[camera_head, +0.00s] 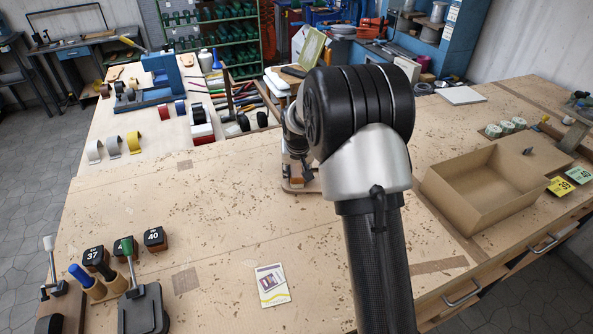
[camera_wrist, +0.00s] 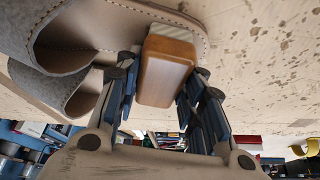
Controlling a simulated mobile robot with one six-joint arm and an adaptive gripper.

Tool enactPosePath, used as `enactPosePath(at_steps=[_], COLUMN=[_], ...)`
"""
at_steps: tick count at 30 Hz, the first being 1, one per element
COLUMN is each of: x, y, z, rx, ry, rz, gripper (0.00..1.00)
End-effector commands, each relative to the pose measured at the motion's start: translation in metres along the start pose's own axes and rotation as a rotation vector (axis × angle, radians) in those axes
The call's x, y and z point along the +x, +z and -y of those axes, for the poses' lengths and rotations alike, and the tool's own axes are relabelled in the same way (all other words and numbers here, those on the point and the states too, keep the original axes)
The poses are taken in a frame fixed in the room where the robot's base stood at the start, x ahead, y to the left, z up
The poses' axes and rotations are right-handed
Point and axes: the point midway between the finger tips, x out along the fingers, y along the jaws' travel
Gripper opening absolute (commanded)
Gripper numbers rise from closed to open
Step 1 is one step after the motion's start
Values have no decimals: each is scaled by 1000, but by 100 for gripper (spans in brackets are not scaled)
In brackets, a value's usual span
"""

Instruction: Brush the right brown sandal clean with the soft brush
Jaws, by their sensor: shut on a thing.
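In the wrist view, my gripper (camera_wrist: 163,72) is shut on the soft brush (camera_wrist: 166,62), a brown wooden block with a pale bristle strip. The bristle side faces a sandal (camera_wrist: 125,22) with a tan stitched edge and a grey felt strap. The brush overlaps the sandal's edge; I cannot tell whether the bristles touch it. A second sandal (camera_wrist: 55,92) with a grey strap lies beside it, partly behind my finger. I cannot tell which is the right one. In the head view, my arm hides most of the sandals and the brush.
An open cardboard box (camera_head: 447,193) stands on the workbench (camera_head: 230,205) to the right of my arm. A small card (camera_head: 271,285) lies in front. Numbered dark blocks (camera_head: 155,238) and tools stand front left. The bench left of my arm is mostly clear.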

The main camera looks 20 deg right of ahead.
Motion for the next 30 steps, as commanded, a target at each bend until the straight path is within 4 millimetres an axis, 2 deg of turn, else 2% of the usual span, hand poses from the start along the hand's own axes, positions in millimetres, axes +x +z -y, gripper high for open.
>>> enactPosePath(at_steps=[9,22,30], x=[1,-6,-7], y=[2,22,27], z=[0,0,0], rx=[0,0,0], ry=[0,0,0], rz=[-1,3,5], gripper=[12,12,12])
